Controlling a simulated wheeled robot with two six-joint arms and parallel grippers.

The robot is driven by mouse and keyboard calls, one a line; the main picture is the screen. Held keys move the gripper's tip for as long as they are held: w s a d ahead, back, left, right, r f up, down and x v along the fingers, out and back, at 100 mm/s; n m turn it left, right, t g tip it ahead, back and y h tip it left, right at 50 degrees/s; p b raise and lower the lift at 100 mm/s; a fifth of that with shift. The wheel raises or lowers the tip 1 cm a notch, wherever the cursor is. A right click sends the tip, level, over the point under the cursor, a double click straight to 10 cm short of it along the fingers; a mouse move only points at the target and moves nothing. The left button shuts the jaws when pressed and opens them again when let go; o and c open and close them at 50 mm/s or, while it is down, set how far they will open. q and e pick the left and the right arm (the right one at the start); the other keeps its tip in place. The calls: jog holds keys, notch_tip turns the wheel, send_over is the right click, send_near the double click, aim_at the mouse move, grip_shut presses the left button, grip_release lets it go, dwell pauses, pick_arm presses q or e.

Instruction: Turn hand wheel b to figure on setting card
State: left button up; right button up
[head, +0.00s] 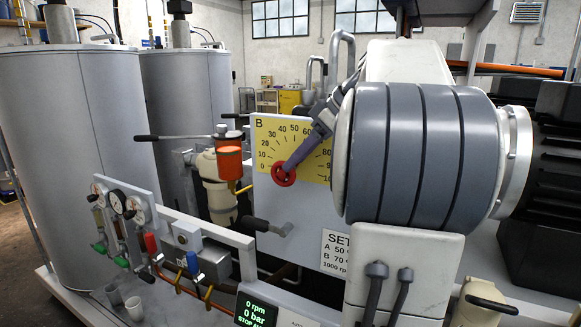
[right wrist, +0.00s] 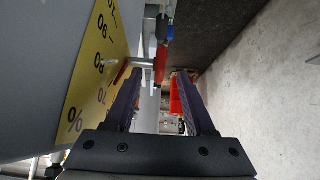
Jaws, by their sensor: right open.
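The red hand wheel b (head: 284,174) stands in front of the yellow scale plate marked B (head: 265,135). My right gripper (head: 297,160) comes down from the upper right, its tips at the wheel. In the right wrist view my right gripper (right wrist: 160,90) is open. The wheel (right wrist: 160,66) shows nearly edge-on, beyond the gap between the fingers; I cannot tell whether they touch it. A thin red strip lies near the 80 on the scale plate (right wrist: 85,105). The setting card (head: 336,252), partly hidden by my arm, shows A 50 and B 70. My left gripper is out of view.
An orange-topped canister (head: 229,162) and a black-handled lever (head: 180,137) stand left of the plate. A crank handle (head: 270,228) juts out below it. Gauges (head: 117,203) and red and blue valve handles (head: 192,264) are at lower left. Large grey tanks (head: 70,150) stand behind.

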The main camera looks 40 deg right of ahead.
jog(key=v, duration=0.6)
jog(key=shift+s+r, duration=0.2)
jog(key=shift+r, duration=0.1)
jog(key=shift+d, duration=0.1)
